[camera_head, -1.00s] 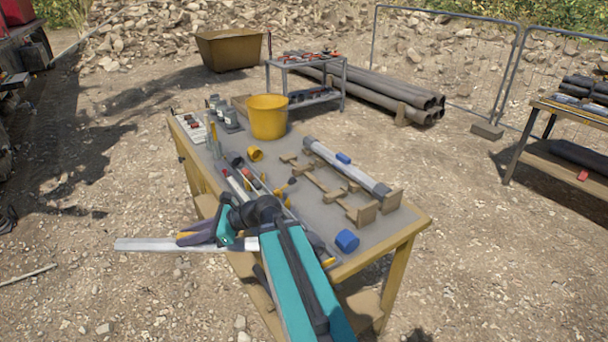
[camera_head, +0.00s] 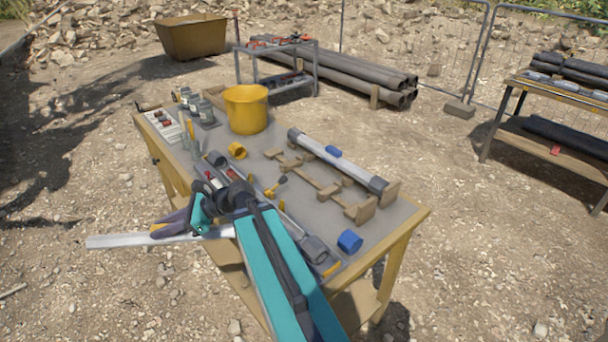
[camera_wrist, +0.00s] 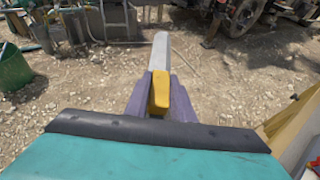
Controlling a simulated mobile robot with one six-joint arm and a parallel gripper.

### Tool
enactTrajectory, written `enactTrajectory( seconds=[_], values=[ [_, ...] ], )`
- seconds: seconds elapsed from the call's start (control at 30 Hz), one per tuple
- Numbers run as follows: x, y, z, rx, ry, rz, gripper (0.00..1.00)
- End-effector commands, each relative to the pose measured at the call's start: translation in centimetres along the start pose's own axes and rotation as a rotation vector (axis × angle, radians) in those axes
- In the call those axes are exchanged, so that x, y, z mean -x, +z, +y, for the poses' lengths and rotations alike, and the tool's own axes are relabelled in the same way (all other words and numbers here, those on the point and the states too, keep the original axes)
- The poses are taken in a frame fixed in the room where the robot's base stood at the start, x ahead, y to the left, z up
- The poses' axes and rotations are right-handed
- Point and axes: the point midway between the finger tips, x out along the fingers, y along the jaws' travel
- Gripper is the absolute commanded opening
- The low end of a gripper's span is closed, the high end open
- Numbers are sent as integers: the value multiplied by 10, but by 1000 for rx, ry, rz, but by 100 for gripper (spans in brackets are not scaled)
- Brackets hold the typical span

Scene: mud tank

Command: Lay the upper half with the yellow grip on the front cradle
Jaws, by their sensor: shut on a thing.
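The upper half, a long pale grey bar (camera_head: 115,241), is held off the table's left side, roughly level. My gripper (camera_head: 172,224) is shut on its yellow grip, which shows between the purple fingers in the wrist view (camera_wrist: 160,92). There the bar's far part (camera_wrist: 161,55) points away over gravel. The front cradle (camera_head: 326,191), low wooden supports joined by a rail, lies empty on the bench (camera_head: 400,216). Behind it, a pale tube with a blue grip (camera_head: 333,152) and grey ends lies on the rear cradle (camera_head: 388,193). My gripper is well left of both cradles.
A blue ring (camera_head: 350,241) sits near the bench's front right corner, a yellow ring (camera_head: 237,150) left of the cradles. A yellow bucket (camera_head: 246,109), jars (camera_head: 204,110) and a white tray (camera_head: 163,127) stand at the back left. My arm passes over tools on the near side.

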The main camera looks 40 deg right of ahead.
Motion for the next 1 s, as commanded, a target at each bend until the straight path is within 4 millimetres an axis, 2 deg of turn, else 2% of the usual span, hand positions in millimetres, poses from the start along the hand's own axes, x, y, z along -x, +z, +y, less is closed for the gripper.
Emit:
enactTrajectory(
  seconds=[0.3, 0.47, 0.67, 1.0],
  values=[
    [-9, 5, 7, 6, 15, -2, 0],
    [-6, 3, -1, 0, -1, 0, 0],
    [17, -6, -38, -33, -78, 7, 0],
    [93, -29, -127, -122, -283, 19, 0]
  ],
)
